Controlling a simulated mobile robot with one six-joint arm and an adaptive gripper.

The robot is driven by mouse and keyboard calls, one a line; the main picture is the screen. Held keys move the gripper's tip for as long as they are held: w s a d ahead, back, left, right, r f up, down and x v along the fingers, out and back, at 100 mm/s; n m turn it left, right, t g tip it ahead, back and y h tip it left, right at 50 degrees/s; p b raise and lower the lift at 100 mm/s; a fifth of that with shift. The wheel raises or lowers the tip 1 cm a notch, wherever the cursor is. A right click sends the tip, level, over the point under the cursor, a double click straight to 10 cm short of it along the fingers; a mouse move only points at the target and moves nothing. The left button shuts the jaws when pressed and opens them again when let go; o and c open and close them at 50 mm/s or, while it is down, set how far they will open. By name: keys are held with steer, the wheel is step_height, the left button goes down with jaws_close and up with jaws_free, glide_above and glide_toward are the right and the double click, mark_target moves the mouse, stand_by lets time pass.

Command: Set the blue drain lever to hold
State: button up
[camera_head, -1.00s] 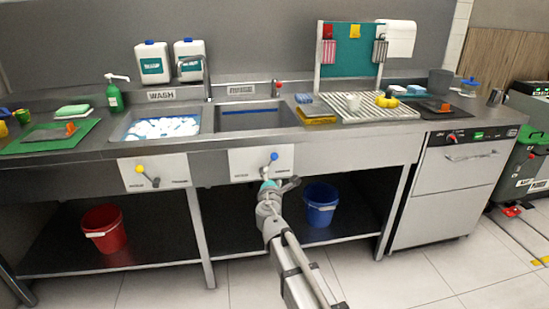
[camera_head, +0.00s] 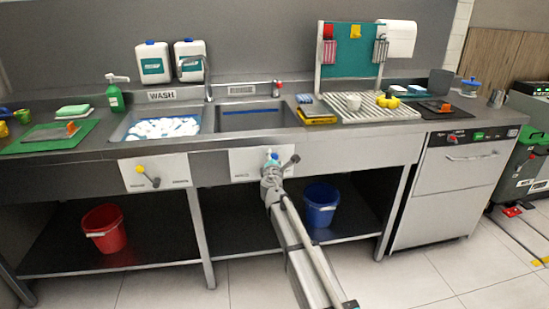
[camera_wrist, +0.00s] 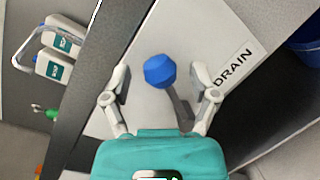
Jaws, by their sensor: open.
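The blue drain lever shows in the wrist view as a blue knob (camera_wrist: 160,71) on a grey stem, on a white panel (camera_wrist: 180,30). My gripper (camera_wrist: 161,78) is open, with one finger on each side of the knob.
A yellow lever (camera_head: 140,169) is on the left panel. The sink (camera_head: 262,122) above the blue lever looks empty; the WASH sink (camera_head: 160,127) holds foam. A blue bucket (camera_head: 321,205) and a red bucket (camera_head: 103,230) stand on the lower shelf.

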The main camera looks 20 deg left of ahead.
steer(key=shift+w+a, duration=0.15)
steer(key=shift+w, duration=0.4)
jaws_close()
